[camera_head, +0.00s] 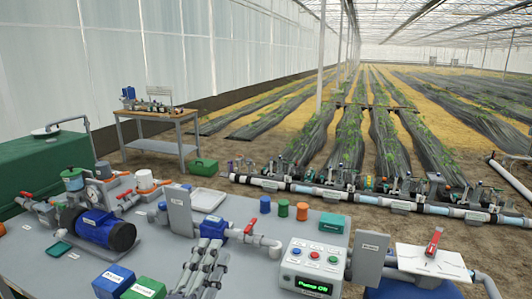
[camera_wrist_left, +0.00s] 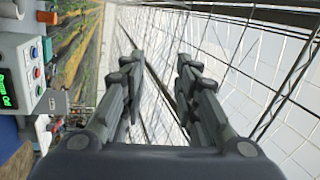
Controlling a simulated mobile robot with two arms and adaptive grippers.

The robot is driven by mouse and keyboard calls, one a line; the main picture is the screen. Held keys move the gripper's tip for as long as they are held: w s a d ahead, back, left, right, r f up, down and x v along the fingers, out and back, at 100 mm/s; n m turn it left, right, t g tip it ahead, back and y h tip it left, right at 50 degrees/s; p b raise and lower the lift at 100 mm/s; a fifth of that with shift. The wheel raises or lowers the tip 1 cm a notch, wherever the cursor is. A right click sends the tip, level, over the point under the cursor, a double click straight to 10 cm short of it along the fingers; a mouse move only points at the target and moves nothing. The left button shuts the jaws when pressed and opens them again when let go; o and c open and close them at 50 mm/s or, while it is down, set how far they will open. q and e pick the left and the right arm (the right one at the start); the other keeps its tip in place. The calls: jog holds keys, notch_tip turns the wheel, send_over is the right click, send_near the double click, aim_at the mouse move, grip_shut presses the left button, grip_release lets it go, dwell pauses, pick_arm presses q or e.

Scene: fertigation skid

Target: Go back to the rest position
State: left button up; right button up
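My left gripper (camera_head: 208,250) rises from the bottom edge of the head view, in front of the grey skid table (camera_head: 240,262). In the left wrist view its two dark fingers (camera_wrist_left: 157,65) stand apart with nothing between them. Behind the gap there are only the greenhouse wall and roof frame. My left gripper looks empty and seems to be above the table; whether it touches anything cannot be told from the head view. My right gripper is in neither view.
The control box (camera_head: 312,267) with a green lit display is right of my left gripper. A blue motor (camera_head: 95,228), a blue box (camera_head: 113,281) and a green box (camera_head: 143,289) are left. A red-handled valve (camera_head: 250,228) and grey upright plates stand close by.

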pick_arm(q)
jog(key=s+a+f+n+g+y, duration=0.35)
jog(key=a+f+n, duration=0.2)
jog(key=f, duration=0.45)
jog(key=s+a+f+n+g+y, duration=0.3)
jog(key=s+a+f+n+g, duration=0.15)
jog(key=f+n, duration=0.4)
jog(key=s+f+n+g+h, duration=0.1)
jog(key=s+f+g, duration=0.4)
jog(key=s, duration=0.4)
jog(key=s+f+n+g, duration=0.2)
jog(key=s+f+g, duration=0.2)
jog(key=s+f, duration=0.4)
jog(key=s+f+g, duration=0.1)
jog(key=s+f, duration=0.2)
jog(key=f, duration=2.2)
jog(key=s+a+f+g, duration=0.1)
jog(key=s+a+f, duration=0.1)
jog(key=s+f, duration=1.4)
jog(key=shift+s+a+f+m+g, duration=0.3)
jog(key=shift+s+f, duration=0.05)
jog(key=shift+s, duration=0.2)
